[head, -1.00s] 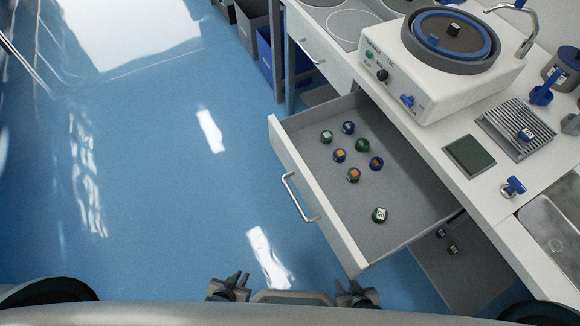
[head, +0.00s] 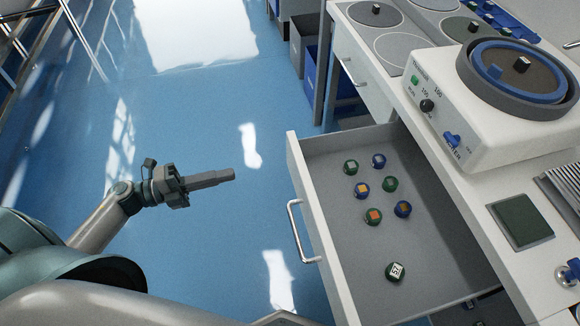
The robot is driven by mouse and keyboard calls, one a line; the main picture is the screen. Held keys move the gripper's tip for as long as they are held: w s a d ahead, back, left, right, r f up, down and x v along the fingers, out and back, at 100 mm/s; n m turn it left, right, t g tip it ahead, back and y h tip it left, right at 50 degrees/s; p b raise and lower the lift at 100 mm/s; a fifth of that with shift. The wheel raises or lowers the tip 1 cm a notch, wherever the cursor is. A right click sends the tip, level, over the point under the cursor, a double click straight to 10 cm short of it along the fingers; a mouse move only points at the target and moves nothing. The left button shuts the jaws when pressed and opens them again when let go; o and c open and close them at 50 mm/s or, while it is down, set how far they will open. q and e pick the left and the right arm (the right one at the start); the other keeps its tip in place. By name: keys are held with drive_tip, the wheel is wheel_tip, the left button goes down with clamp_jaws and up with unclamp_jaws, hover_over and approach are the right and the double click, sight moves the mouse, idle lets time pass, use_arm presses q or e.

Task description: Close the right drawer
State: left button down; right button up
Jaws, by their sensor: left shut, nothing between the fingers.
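The right drawer (head: 385,215) is pulled out from under the bench. Its white front (head: 318,225) faces left and carries a metal bar handle (head: 297,232). Several small green and blue round pieces lie inside on its grey floor. My left gripper (head: 232,174) is shut and empty, out over the blue floor. It is to the left of the drawer front, apart from the handle, with its fingers pointing right toward the drawer. My right gripper is not in view.
A white polishing machine (head: 480,100) with a blue-rimmed disc stands on the bench behind the drawer. Another drawer front (head: 347,62), shut, is further back. Grey and blue bins (head: 312,75) stand beyond it. The floor to the left is clear.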

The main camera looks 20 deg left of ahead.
sight(291, 163)
use_arm(q)
drive_tip(key=shift+s+d+r+m+g, duration=0.1)
drive_tip(key=shift+s+r+m+g, duration=0.05)
drive_tip(key=shift+m+g, duration=0.15)
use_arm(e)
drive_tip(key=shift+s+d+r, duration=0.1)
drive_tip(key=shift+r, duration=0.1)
use_arm(q)
drive_tip(key=shift+d, duration=0.1)
